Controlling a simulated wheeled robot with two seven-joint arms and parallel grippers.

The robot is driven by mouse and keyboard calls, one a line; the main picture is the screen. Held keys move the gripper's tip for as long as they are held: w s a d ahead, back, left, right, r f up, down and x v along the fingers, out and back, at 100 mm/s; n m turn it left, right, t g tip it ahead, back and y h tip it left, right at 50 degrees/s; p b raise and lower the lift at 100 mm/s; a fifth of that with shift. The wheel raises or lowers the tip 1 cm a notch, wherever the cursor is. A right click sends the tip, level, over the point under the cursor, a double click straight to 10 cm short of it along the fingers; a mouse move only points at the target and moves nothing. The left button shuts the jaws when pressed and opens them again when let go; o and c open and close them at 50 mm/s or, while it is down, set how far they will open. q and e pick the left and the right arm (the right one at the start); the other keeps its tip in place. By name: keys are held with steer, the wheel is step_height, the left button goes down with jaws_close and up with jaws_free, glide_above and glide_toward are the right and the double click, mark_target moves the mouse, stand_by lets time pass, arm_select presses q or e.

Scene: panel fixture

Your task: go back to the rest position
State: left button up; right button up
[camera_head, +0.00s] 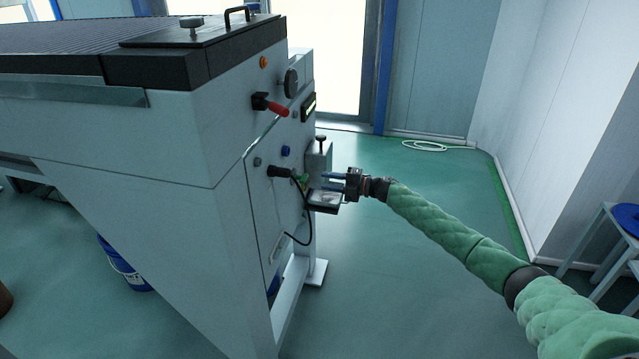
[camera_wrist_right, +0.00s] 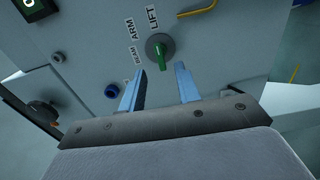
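My right gripper (camera_head: 323,181) reaches in from the right on a green-sleeved arm, in front of the panel side of the grey machine (camera_head: 206,140). In the right wrist view its two blue fingers (camera_wrist_right: 160,68) stand apart with nothing held between them. A green rotary knob (camera_wrist_right: 158,50) lies just beyond the fingertips, on the panel beside the labels ARM and LIFT. I see a gap around the knob, but cannot tell its exact distance from the tips. My left gripper is not in view.
A small bracket shelf (camera_head: 325,207) juts out below the gripper. Open green floor lies between.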

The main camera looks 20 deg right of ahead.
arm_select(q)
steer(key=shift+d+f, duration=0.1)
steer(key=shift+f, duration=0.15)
arm_select(e)
steer(key=shift+s+d, duration=0.2)
steer(key=shift+d, duration=0.1)
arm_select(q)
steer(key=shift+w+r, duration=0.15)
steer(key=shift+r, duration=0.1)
